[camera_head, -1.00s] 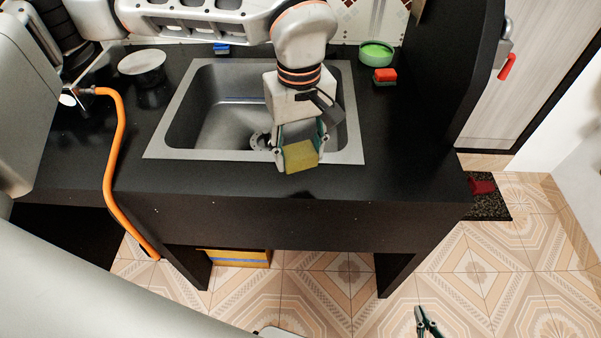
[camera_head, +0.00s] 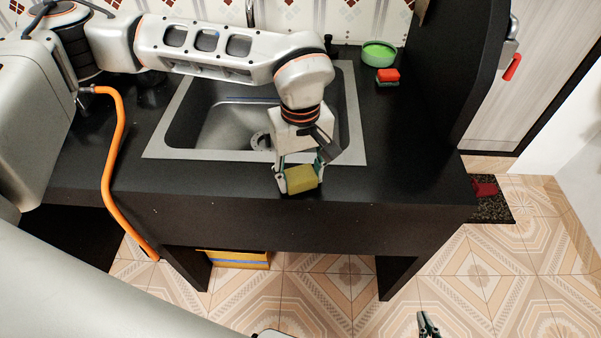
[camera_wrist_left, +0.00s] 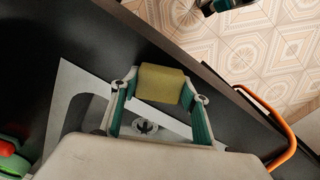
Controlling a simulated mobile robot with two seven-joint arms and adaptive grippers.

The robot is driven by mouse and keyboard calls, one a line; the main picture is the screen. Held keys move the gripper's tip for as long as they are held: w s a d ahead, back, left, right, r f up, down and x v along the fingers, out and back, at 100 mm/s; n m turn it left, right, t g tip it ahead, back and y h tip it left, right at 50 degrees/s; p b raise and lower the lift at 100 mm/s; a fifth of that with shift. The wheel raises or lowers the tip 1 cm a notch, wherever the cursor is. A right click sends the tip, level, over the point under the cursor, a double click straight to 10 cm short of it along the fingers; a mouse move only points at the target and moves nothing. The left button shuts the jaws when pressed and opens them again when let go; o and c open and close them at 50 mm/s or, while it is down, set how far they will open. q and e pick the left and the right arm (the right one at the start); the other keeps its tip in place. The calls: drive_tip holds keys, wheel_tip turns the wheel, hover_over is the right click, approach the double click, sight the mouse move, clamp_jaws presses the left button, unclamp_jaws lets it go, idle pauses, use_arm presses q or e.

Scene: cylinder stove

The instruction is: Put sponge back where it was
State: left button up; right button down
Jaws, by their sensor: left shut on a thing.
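A yellow sponge (camera_head: 301,179) is held between the fingertips of my left gripper (camera_head: 299,177), which is shut on it. They are over the front strip of the black counter (camera_head: 225,182), just in front of the sink (camera_head: 225,125). In the left wrist view the sponge (camera_wrist_left: 160,84) sits across both fingers, with the sink drain behind it. I cannot tell whether the sponge touches the counter. My right gripper (camera_head: 429,324) is low at the bottom edge, above the floor, and looks empty; its opening is unclear.
An orange hose (camera_head: 115,150) hangs over the counter's left side. A dark upright panel (camera_head: 445,80) bounds the right. The front right counter is clear.

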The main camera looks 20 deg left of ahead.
sight(300, 176)
use_arm(q)
drive_tip(key=o, duration=1.1)
drive_tip(key=shift+c, duration=0.2)
wheel_tip(300, 176, up, 12)
drive_tip(key=p, duration=0.1)
drive_tip(key=shift+r, duration=0.15)
drive_tip(key=shift+s+p, duration=0.1)
drive_tip(key=shift+p, duration=0.2)
